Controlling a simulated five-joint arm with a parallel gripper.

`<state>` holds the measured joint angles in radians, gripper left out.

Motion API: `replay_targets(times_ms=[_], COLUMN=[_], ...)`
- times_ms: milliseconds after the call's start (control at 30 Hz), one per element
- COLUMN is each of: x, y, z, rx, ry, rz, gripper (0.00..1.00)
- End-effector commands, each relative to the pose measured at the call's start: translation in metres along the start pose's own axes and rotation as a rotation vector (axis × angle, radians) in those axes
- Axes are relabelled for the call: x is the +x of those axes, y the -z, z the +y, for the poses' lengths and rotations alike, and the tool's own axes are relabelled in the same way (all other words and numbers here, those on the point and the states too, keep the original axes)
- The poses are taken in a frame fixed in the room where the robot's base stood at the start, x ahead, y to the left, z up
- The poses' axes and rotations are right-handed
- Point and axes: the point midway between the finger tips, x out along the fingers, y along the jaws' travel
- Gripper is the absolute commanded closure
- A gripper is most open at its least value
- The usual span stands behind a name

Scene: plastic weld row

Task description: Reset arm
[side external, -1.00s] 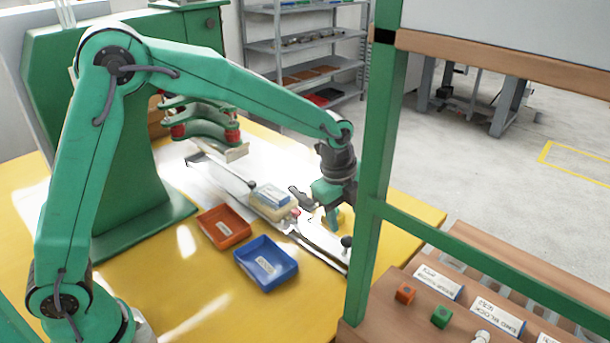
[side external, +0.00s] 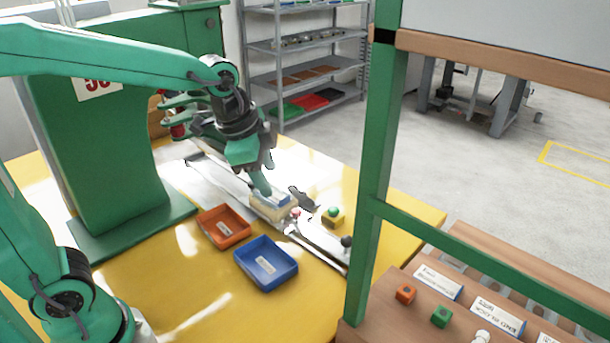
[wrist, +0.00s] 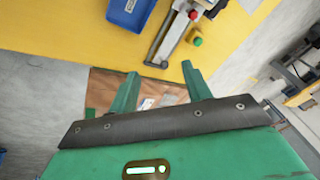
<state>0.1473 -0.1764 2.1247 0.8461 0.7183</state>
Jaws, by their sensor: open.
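My gripper (side external: 264,178) is in the side view above the metal rail, pointing down, near the beige block with a blue top (side external: 272,203). In the wrist view its two green fingers (wrist: 160,85) are spread with nothing between them. A small green piece (side external: 333,211) sits on a yellow block (side external: 332,220) to the right of the rail, apart from my gripper. The green piece also shows in the wrist view (wrist: 197,41), beyond the fingertips.
An orange tray (side external: 247,235) and a blue tray (side external: 284,277) stand on the yellow table in front of the rail. A green post (side external: 376,170) rises at right. An orange cube (side external: 405,293) and a green cube (side external: 441,315) lie on the brown bench.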

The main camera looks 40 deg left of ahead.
Motion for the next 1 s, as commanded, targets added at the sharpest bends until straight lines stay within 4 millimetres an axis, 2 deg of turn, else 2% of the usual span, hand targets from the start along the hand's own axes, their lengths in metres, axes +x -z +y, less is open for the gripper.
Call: replay_targets(times_ms=[100, 300, 600, 800, 1000], x=[-0.017, -0.037, -0.053, -0.055, -0.055], y=[-0.021, -0.054, -0.100, -0.117, -0.121], z=[0.007, 0.022, 0.048, 0.059, 0.062], rx=[-0.134, -0.362, -0.687, -0.819, -0.855], ry=[0.023, 0.056, 0.095, 0.108, 0.110], rz=[0.015, 0.042, 0.090, 0.112, 0.117], gripper=[0.51, 0.51, 0.51, 0.51, 0.51])
